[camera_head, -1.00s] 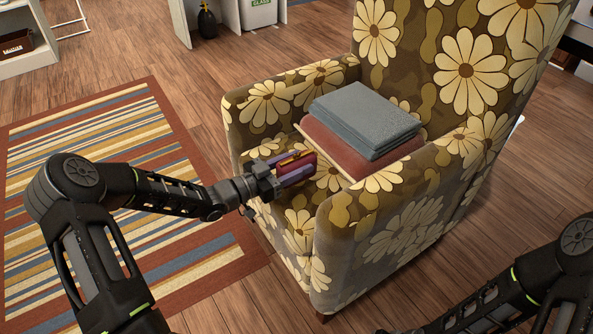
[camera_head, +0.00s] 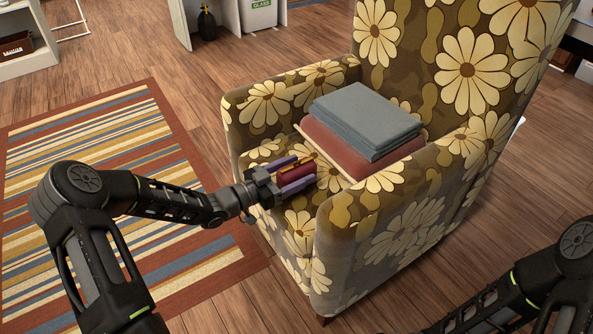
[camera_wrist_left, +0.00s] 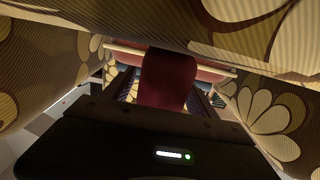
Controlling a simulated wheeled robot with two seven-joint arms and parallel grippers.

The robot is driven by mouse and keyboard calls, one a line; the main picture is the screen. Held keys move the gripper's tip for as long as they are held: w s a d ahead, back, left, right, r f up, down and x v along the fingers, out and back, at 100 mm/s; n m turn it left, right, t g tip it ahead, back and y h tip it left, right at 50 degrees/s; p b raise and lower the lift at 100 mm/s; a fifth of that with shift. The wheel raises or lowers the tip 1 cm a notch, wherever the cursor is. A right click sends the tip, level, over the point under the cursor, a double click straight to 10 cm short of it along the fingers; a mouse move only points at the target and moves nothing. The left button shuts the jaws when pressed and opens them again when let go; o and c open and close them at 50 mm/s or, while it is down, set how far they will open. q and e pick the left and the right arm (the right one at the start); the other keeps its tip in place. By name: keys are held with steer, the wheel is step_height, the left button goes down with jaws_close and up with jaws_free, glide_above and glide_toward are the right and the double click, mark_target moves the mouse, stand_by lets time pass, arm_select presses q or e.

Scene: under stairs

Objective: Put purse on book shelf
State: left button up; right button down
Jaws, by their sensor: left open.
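The purse (camera_head: 296,173) is small and dark red with a gold-coloured strip along its top. It is on the seat of the flowered armchair (camera_head: 250,105), in front of the folded cloths. My left gripper (camera_head: 299,172) is open, with one purple finger on each side of the purse. I cannot tell whether the fingers touch it. In the left wrist view the purse (camera_wrist_left: 168,80) fills the space between the fingers. My right arm shows at the lower right, but its gripper is out of view. The book shelf cannot be made out for certain.
A grey folded cloth (camera_head: 365,120) lies on a reddish one (camera_head: 340,150) on the chair seat. A striped rug (camera_head: 100,140) is at the left. A white shelf unit (camera_head: 30,62) stands at the upper left. The wooden floor behind the chair is mostly clear.

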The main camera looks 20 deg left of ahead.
mark_target(279, 178)
arm_select(q)
steer(key=shift+r, duration=0.15)
steer(key=shift+s+a+r, duration=0.1)
steer(key=shift+s+a, duration=0.05)
steer(key=p+v, duration=0.3)
steer(key=v, duration=0.7)
steer(key=shift+s, duration=0.15)
steer(key=shift+s+a, duration=0.45)
steer(key=shift+s, duration=0.05)
